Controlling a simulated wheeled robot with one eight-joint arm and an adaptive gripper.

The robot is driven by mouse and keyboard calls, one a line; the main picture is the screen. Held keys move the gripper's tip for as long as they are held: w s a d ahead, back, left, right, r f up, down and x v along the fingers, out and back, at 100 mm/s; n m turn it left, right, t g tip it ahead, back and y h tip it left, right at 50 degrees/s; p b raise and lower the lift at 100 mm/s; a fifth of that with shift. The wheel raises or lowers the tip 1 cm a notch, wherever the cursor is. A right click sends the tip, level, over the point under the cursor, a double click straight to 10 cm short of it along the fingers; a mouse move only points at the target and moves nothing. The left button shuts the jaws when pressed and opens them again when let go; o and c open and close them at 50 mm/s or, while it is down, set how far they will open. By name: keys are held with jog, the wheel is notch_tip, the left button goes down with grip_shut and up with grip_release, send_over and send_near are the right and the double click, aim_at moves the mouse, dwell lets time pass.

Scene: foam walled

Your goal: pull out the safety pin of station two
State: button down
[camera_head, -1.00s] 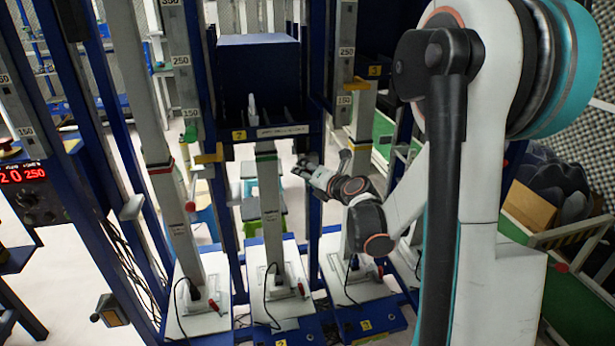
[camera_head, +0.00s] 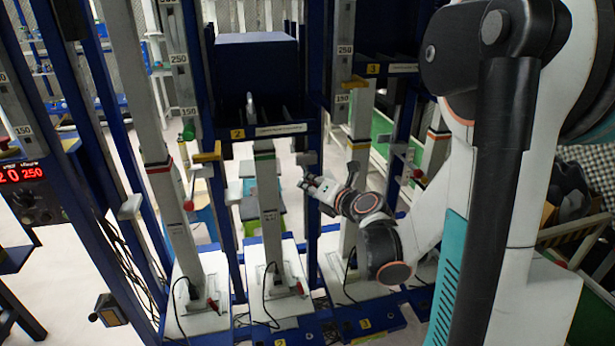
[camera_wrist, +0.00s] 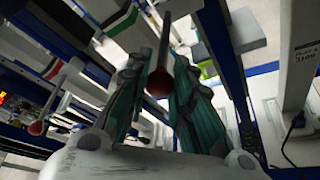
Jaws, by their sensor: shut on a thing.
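Station two is the bay with the yellow 2 label (camera_head: 237,134) on its dark blue carriage (camera_head: 255,90). My gripper (camera_head: 305,184) is just below a grey bracket (camera_head: 306,158) on the blue post at the right of that bay. In the wrist view my gripper (camera_wrist: 158,95) has its green-lined fingers closed on both sides of the safety pin (camera_wrist: 159,80), a grey rod with a red ball end. The ball points toward the camera. The pin is hidden by the fingers in the head view. I cannot tell whether its far end is in a hole.
A similar red-ball pin (camera_head: 188,205) is at the left bay, and another (camera_head: 417,172) at the right, under the yellow 3 label (camera_head: 373,69). Blue posts and light grey columns (camera_head: 268,205) stand close around my gripper. White base plates (camera_head: 275,280) with cables lie below.

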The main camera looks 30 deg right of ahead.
jog(key=shift+s+a, duration=0.3)
jog(key=shift+s, duration=0.65)
jog(key=shift+f, duration=0.1)
jog(key=c, duration=1.4)
grip_release()
jog(key=shift+o, duration=0.2)
jog(key=shift+s, duration=0.1)
jog(key=v, duration=0.7)
jog(key=shift+s, duration=0.2)
